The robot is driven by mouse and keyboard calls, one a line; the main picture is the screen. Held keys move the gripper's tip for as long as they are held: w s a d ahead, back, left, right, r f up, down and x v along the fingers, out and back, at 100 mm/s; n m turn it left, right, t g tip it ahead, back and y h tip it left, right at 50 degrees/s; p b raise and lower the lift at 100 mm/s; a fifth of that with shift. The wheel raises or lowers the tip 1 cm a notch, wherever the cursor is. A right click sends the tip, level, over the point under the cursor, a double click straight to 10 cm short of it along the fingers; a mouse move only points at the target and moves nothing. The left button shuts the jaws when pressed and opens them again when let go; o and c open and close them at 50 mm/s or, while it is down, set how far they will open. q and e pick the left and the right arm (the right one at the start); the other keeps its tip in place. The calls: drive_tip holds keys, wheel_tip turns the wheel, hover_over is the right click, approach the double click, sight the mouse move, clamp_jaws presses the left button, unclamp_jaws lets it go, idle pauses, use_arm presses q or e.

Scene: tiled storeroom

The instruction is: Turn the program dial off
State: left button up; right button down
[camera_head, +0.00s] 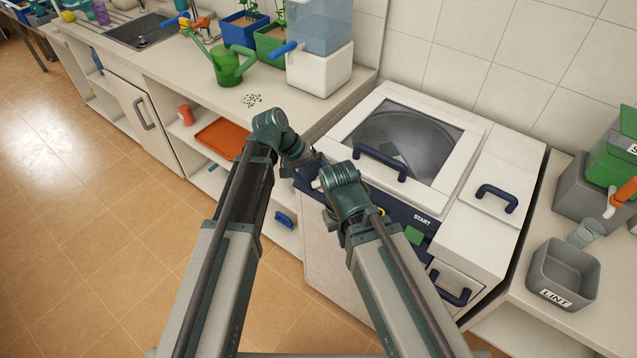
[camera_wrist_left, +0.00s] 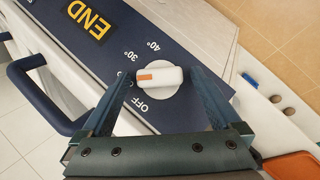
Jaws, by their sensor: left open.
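The program dial (camera_wrist_left: 158,78) is a white round knob with a raised bar handle and an orange mark at the bar's left end. The mark points to a label partly hidden by a finger, between OFF and 30°. My left gripper (camera_wrist_left: 161,82) is open, with one finger near each end of the bar; I cannot tell whether either touches. In the head view my left arm reaches the left part of the machine's dark blue panel (camera_head: 394,214), and the dial is hidden behind my arms. My right arm covers part of the panel; its gripper does not show.
The white machine (camera_head: 463,165) has a glass lid with a blue handle (camera_head: 380,162). A green button (camera_head: 413,236) sits below START. A grey lint bin (camera_head: 563,275) stands right. A counter with a green watering can (camera_head: 226,65) is left. The tiled floor is clear.

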use_arm(q)
drive_tip(key=c, duration=1.4)
drive_tip(key=shift+o, duration=0.2)
